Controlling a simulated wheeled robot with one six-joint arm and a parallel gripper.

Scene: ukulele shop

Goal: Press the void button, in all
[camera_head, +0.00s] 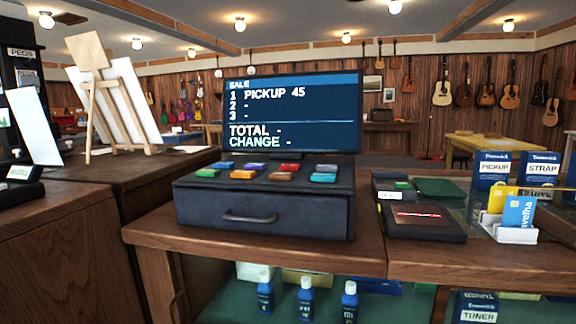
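A dark cash register (265,212) stands on the wooden counter in the middle of the view. Several coloured keys lie in two rows on its top, including a green key (207,173), an orange key (243,174), a red key (289,167) and a light blue key (322,178). Their labels are too small to read, so I cannot tell which is the void button. The screen (290,112) behind the keys reads SALE, with PICKUP 45 on line 1. Lines 2 and 3, TOTAL and CHANGE show dashes. My gripper is not in view.
A drawer handle (251,217) sticks out of the register's front. A dark card device (424,222) and a holder with cards (517,218) stand to the right. An easel (93,100) stands at the left. Blue bottles (306,298) sit below the wooden counter (440,262).

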